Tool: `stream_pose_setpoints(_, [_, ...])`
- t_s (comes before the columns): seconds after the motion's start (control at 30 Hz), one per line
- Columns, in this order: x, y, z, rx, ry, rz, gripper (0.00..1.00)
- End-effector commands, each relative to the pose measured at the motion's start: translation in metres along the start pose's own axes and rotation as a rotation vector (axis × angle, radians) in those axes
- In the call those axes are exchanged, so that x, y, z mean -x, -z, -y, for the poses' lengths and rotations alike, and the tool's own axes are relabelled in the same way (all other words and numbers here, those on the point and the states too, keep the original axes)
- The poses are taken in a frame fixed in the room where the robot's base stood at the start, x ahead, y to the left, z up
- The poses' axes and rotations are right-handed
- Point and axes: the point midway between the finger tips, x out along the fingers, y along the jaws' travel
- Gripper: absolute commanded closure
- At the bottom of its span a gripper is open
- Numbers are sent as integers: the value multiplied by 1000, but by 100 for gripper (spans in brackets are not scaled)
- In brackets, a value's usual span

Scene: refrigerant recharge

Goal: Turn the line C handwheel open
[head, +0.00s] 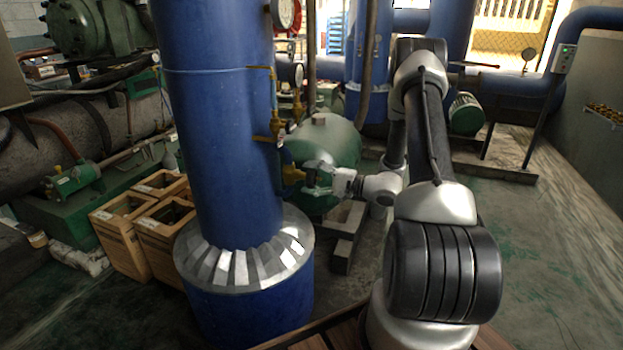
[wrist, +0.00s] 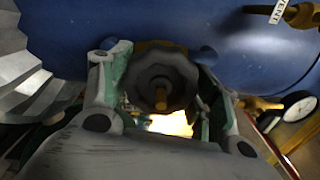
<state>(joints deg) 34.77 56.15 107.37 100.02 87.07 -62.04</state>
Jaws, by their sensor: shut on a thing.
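A dark, scalloped handwheel (wrist: 158,82) with a yellow stem end at its centre sits in the middle of the wrist view, on a yellow valve body at the blue column (wrist: 235,45). My gripper (wrist: 155,76) has one finger on each side of the wheel and is shut on it. In the head view my gripper (head: 318,180) is at the right side of the blue column (head: 222,120), at the lower yellow valve (head: 291,174). There the fingers hide most of the wheel. No line letter is readable on this valve.
Another yellow valve (head: 277,127) and pressure gauges (head: 285,14) sit higher on the column. In the wrist view a tagged yellow fitting (wrist: 302,14) and a gauge (wrist: 297,106) are at right. A green tank (head: 335,150) stands behind my gripper. Wooden crates (head: 125,238) are left.

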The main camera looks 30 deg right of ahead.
Motion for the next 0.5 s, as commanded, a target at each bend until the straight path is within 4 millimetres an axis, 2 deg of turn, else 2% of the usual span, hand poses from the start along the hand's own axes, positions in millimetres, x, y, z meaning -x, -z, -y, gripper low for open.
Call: stream_pose_setpoints(0.5, [1,-1,-1,484,-5,1,63])
